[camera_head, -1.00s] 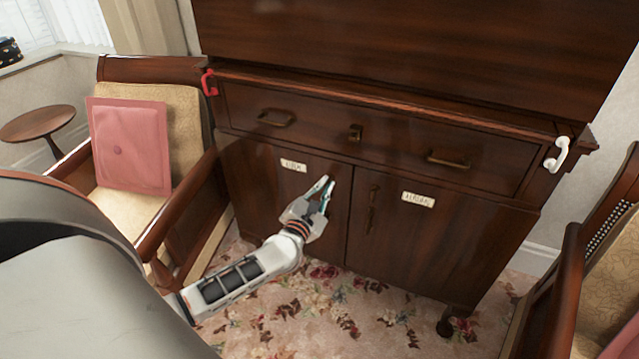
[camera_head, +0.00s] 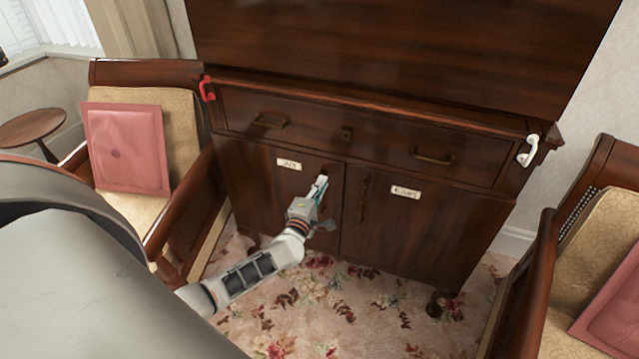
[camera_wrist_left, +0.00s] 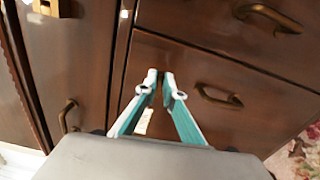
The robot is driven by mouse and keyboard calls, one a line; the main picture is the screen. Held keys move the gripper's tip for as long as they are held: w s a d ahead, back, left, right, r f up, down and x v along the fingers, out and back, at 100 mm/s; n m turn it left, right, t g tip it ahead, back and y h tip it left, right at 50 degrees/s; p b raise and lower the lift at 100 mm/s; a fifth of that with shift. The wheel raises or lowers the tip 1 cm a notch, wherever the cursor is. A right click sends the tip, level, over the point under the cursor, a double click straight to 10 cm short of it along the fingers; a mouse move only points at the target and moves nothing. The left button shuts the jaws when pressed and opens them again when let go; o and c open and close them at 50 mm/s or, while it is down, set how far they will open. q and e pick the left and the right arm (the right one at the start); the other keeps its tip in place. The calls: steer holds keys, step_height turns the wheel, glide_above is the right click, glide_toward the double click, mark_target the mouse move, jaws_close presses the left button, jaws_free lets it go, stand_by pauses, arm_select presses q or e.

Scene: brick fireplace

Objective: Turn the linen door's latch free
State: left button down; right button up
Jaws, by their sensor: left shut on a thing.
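The cabinet's left door (camera_head: 247,193) is dark wood and shut, with a small white label (camera_head: 289,164) whose text is too blurred to read. My left gripper (camera_head: 321,181) is at this door's upper right part, near the seam between the doors. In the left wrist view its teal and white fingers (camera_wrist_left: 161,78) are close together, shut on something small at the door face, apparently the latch. The latch itself is hidden by the fingertips. The door's brass handle (camera_wrist_left: 218,97) is just beside the fingers, apart from them. My right gripper is not in view.
The right door (camera_head: 420,230) has its own label (camera_head: 406,192) and is shut. Above is a drawer with brass handles (camera_head: 432,157). A red hook (camera_head: 207,90) and a white hook (camera_head: 527,151) are at the cabinet's sides. Armchairs flank it, one with a pink cushion (camera_head: 126,148).

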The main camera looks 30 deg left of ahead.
arm_select(q)
steer(key=shift+m, duration=0.4)
steer(key=shift+f, duration=0.1)
steer(key=c, duration=2.2)
jaws_free()
steer(key=shift+o, duration=0.2)
steer(key=v, duration=1.2)
steer(key=shift+d, duration=0.15)
